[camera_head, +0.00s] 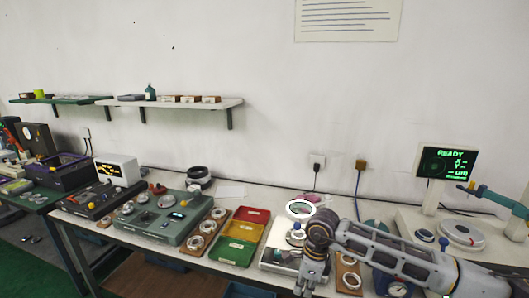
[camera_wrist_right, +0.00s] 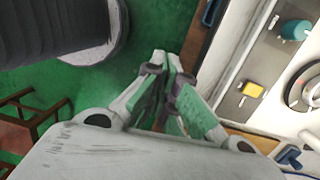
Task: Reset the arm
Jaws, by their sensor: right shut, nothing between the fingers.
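My right arm (camera_head: 385,255) comes in from the right over the table's front. Its gripper (camera_head: 306,282) hangs down near the front edge, in front of a white machine (camera_head: 283,259) with a white ring (camera_head: 300,209) on top. In the right wrist view the right gripper (camera_wrist_right: 172,70) has its fingers together with nothing between them. Below it are the green floor (camera_wrist_right: 96,85) and the edge of the table. My left gripper is in neither view.
Red, yellow and green trays (camera_head: 239,253) lie left of the arm. A wooden board with rings (camera_head: 206,233) and a green-grey test unit (camera_head: 152,222) stand farther left. A display reading READY (camera_head: 447,162) stands at the right. A shelf (camera_head: 178,104) is on the wall.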

